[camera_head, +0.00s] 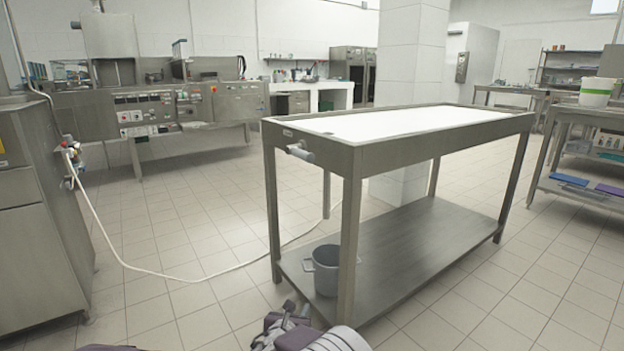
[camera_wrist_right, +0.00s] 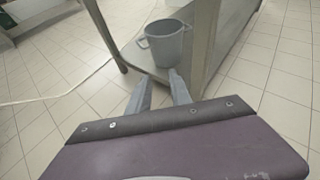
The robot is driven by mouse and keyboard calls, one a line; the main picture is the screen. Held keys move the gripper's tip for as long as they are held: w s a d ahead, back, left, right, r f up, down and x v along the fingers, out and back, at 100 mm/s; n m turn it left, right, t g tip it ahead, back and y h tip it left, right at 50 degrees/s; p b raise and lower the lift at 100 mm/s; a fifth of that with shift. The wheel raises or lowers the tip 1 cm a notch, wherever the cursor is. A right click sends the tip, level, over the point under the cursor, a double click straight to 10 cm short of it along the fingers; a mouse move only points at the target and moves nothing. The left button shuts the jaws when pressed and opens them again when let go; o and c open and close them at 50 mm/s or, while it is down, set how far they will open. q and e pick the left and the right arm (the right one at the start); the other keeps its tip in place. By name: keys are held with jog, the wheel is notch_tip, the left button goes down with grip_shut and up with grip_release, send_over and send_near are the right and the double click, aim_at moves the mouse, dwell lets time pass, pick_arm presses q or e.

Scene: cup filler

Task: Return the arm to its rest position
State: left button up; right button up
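My right gripper (camera_head: 297,309) is low at the bottom edge of the head view, in front of the steel table's near end. In the right wrist view its two fingers (camera_wrist_right: 160,77) stand apart with nothing between them, so it is open and empty. A sliver of purple-grey, likely part of my left arm, shows at the bottom left of the head view; the left gripper is not in view. A grey pot with handles (camera_head: 325,270) stands upright on the table's lower shelf, apart from the gripper. It also shows beyond the fingers in the wrist view (camera_wrist_right: 166,45).
The steel table (camera_head: 440,140) has a white top and a lower shelf (camera_head: 420,245); its near leg (camera_head: 349,250) is close to my right gripper. A white hose (camera_head: 150,270) runs over the tiled floor from the left cabinet (camera_head: 35,220). Floor at left centre is otherwise clear.

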jog(key=d+r+m+g+h+p, duration=0.35)
jog(key=d+r+m+p, duration=0.4)
jog(key=d+r, duration=1.05)
jog(key=s+d+r+m+g+p, duration=0.2)
jog(key=s+d+m+g+p, duration=0.4)
jog(key=s+d, duration=0.5)
jog(key=s+a+f+m+g+y+p, duration=0.1)
jog(key=s+a+f+m+y, duration=0.2)
jog(key=s+m, duration=0.7)
jog(key=s+a+f+m+g+y+p, duration=0.1)
jog(key=s+a+f+m+g+y, duration=0.15)
jog(key=s+m, duration=0.75)
notch_tip(320, 180, up, 38)
jog(key=s+a+t+y+p, duration=0.1)
jog(key=a+p, duration=0.1)
jog(key=p, duration=3.6)
jog(key=shift+s+f+m, duration=0.15)
jog(key=shift+f+m, duration=0.05)
jog(key=shift+m, duration=0.15)
